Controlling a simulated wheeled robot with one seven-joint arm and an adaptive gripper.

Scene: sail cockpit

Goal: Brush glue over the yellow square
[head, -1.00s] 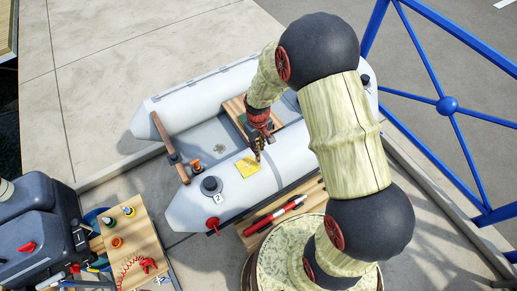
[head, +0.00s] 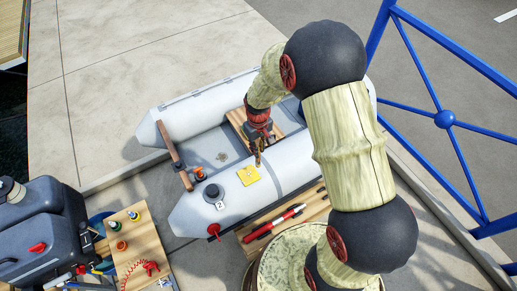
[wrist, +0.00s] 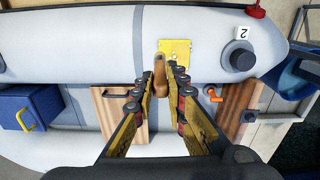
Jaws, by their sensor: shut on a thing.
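The yellow square (head: 248,175) lies flat on top of the near grey tube of the inflatable boat (head: 295,172). It also shows in the wrist view (wrist: 180,50), with small dark marks on it. My gripper (head: 257,152) is just behind and right of the square in the head view. In the wrist view my gripper (wrist: 160,84) is shut on a tan wooden handle (wrist: 160,68), which looks like the brush. The handle's far end overlaps the square's edge in the picture. The bristles are hidden, and I cannot tell if they touch the square.
A black valve (head: 212,191) and a "2" label sit on the tube left of the square. A red-and-white pump (head: 274,221) lies in front of the boat. A wooden board (head: 133,241) with several small pots stands lower left. Blue railing (head: 446,119) is at right.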

